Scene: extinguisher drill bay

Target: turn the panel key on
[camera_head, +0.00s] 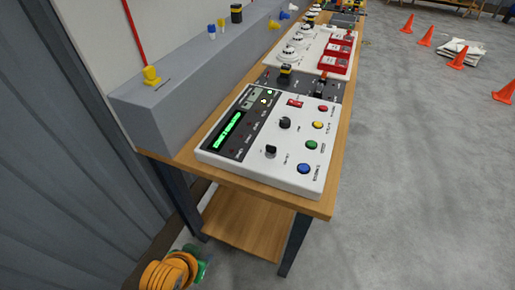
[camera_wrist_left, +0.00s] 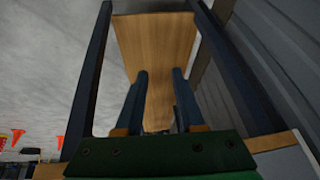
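A white control panel (camera_head: 262,168) lies on the near end of the wooden bench in the head view. It has a lit green display (camera_head: 228,130), a red switch (camera_head: 295,103) and red, yellow, green and blue buttons. Two black turning controls, a near one (camera_head: 270,151) and a far one (camera_head: 285,123), stand up from its face; I cannot tell which is the key. My left gripper (camera_head: 197,272) shows as a green part at the bottom left, low beside the bench and well away from the panel. Its fingertips cannot be made out. My right gripper is out of view.
A grey box ledge (camera_head: 190,105) with small coloured fittings runs along the wall behind the panel. Red boxes (camera_head: 337,52) and more equipment stand farther along the bench. A lower shelf (camera_head: 248,222) and dark legs are below. Orange cones (camera_head: 425,37) stand on open floor at right.

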